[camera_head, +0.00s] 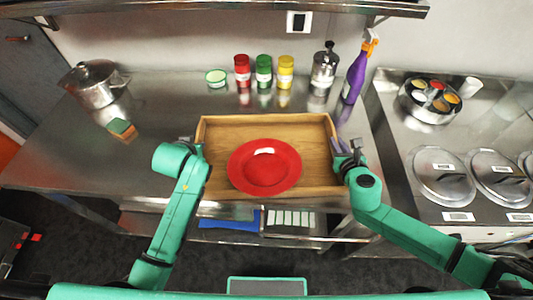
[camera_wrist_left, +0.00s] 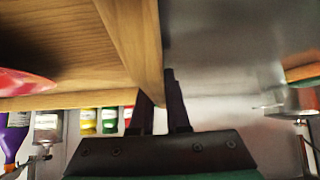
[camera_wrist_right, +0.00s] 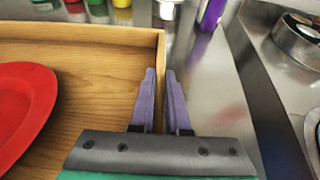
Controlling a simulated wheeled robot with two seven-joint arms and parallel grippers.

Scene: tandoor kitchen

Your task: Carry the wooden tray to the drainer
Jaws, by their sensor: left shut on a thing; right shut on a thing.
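The wooden tray (camera_head: 218,128) is at the front middle of the steel counter, with a red plate (camera_head: 264,167) inside it. My left gripper (camera_head: 197,146) is shut on the tray's left wall; the left wrist view shows this wall (camera_wrist_left: 140,40) by the fingers (camera_wrist_left: 163,105). My right gripper (camera_head: 343,148) is shut on the right wall; the right wrist view shows one finger on each side of it (camera_wrist_right: 158,90). The tray looks about level. I cannot tell whether it touches the counter. I cannot identify a drainer with certainty.
A pot (camera_head: 95,86) and a sponge (camera_head: 121,128) are on the left of the counter. Jars (camera_head: 264,72), a metal bottle (camera_head: 324,66) and a purple spray bottle (camera_head: 354,78) stand behind the tray. Lidded pans (camera_head: 443,175) are at right. A slatted white item (camera_head: 290,219) sits below the counter edge.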

